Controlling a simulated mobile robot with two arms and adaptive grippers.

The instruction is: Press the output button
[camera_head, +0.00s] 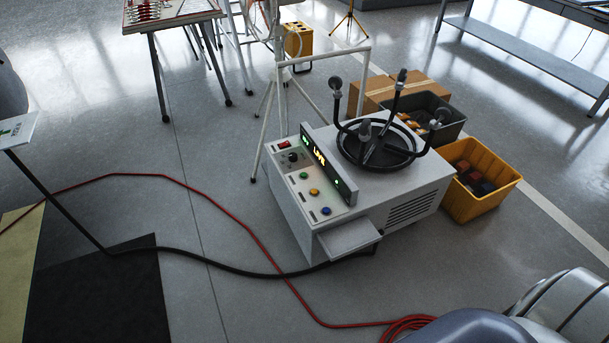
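A white boxy machine (375,200) stands on the floor near the middle. Its sloped control panel (312,185) faces left and carries a red switch (284,143), a black knob (292,157), a green button (303,175), an orange-yellow button (314,192) and a blue button (326,211). The labels beside the buttons are too small to read, so I cannot tell which is the output button. A display (319,156) beside the panel shows lit yellow characters, with green lights near its ends. Neither of my grippers is in view.
A black ring with upright arms (376,158) tops the machine. Yellow (500,203) and grey (452,123) bins and a cardboard box (420,84) stand behind it. A black cable (225,266) and red hose (240,224) cross the floor. The floor left of the panel is mostly clear.

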